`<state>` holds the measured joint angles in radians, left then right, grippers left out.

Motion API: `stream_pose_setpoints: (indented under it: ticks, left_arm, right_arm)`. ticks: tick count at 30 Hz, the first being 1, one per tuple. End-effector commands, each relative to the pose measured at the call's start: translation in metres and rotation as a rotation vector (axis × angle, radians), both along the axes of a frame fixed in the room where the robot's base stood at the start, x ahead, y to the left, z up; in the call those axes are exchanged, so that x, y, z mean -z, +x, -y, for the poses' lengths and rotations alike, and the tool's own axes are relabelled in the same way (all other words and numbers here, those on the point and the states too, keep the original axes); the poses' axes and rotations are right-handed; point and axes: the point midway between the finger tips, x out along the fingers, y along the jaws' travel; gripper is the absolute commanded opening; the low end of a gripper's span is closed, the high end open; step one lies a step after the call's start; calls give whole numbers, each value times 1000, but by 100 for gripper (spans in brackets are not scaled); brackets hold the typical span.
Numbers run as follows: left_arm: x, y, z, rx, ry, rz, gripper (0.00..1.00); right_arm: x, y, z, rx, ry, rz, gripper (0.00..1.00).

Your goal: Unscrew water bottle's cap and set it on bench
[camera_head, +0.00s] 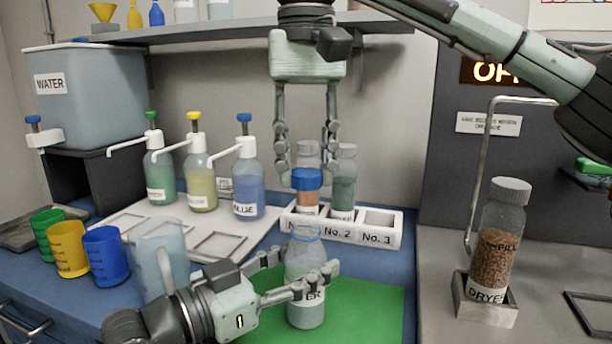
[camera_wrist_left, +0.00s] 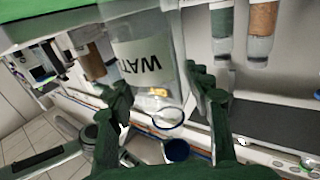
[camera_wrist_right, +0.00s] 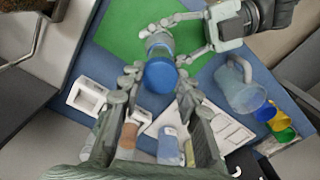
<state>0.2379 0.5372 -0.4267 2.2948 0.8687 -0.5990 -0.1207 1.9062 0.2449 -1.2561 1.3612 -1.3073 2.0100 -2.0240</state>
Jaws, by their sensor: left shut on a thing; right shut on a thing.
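The water bottle (camera_head: 305,262), clear with a white label, stands upright over the green mat (camera_head: 365,305). My left gripper (camera_head: 304,272) is shut around its body; the left wrist view also shows the bottle (camera_wrist_left: 145,60). The blue cap (camera_head: 306,180) is off the bottle and held above its open neck, with a gap between them. My right gripper (camera_head: 306,168) points down from above and is shut on the cap. The right wrist view shows the cap (camera_wrist_right: 160,74) between my right fingertips, partly covering the bottle below.
A white rack (camera_head: 345,232) with two vials stands behind the bottle. Three pump bottles (camera_head: 200,180) stand at the back left. A clear jug (camera_head: 160,255) and coloured cups (camera_head: 105,255) are at left. The green mat's right part is bare. A dryer jar (camera_head: 495,245) stands at right.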

Motion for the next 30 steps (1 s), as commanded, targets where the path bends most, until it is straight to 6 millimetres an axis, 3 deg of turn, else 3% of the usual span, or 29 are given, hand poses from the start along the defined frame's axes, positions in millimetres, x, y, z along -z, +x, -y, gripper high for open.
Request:
stream_pose_setpoints:
  ticks: [4, 5, 10, 22, 30]
  left_arm:
    - [0, 0, 0, 0, -1, 1, 0]
    - [0, 0, 0, 0, -1, 1, 53]
    - [0, 0, 0, 0, 0, 0, 74]
    - [0, -3, -6, -2, 1, 0, 74]
    - [3, -33, -43, -2, 8, -3, 74]
  right_arm:
    - [0, 0, 0, 0, 0, 0, 0]
    - [0, 0, 0, 0, 0, 0, 0]
    - [0, 0, 0, 0, 0, 0, 0]
    - [0, 0, 0, 0, 0, 0, 0]
    - [0, 0, 0, 0, 0, 0, 0]
